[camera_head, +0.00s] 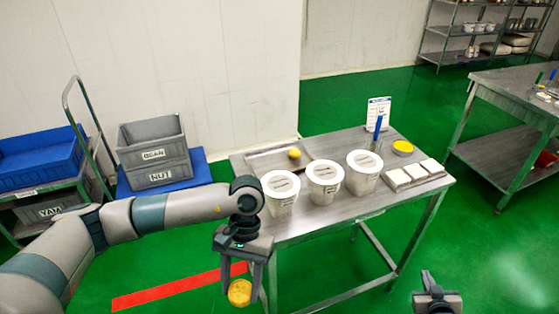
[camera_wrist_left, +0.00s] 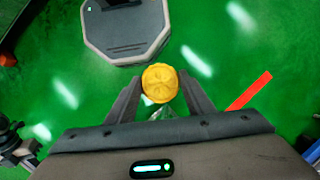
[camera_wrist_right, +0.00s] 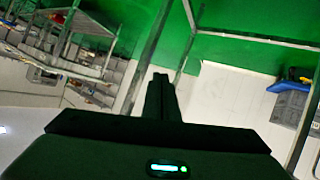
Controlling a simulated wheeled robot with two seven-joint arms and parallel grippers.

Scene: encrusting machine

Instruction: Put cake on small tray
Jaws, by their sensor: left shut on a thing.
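A round yellow cake (camera_head: 239,293) is between the fingers of my left gripper (camera_head: 240,284), which is shut on it. The cake hangs over the green floor in front of the table; its patterned face shows in the left wrist view (camera_wrist_left: 159,82). A small metal tray (camera_head: 262,161) lies at the back left of the table, partly hidden by the white tubs. Another yellow cake (camera_head: 294,153) sits on that tray. My right gripper (camera_head: 434,284) is empty and shut, low at the right; its fingers are together in the right wrist view (camera_wrist_right: 159,90).
Several white lidded tubs (camera_head: 324,184) stand along the table (camera_head: 330,214) in front of the tray. A sign (camera_head: 378,112), a yellow round item (camera_head: 402,147) and white packs (camera_head: 413,174) are at the right. Grey crates (camera_head: 155,155) stand on a blue cart left of the table.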

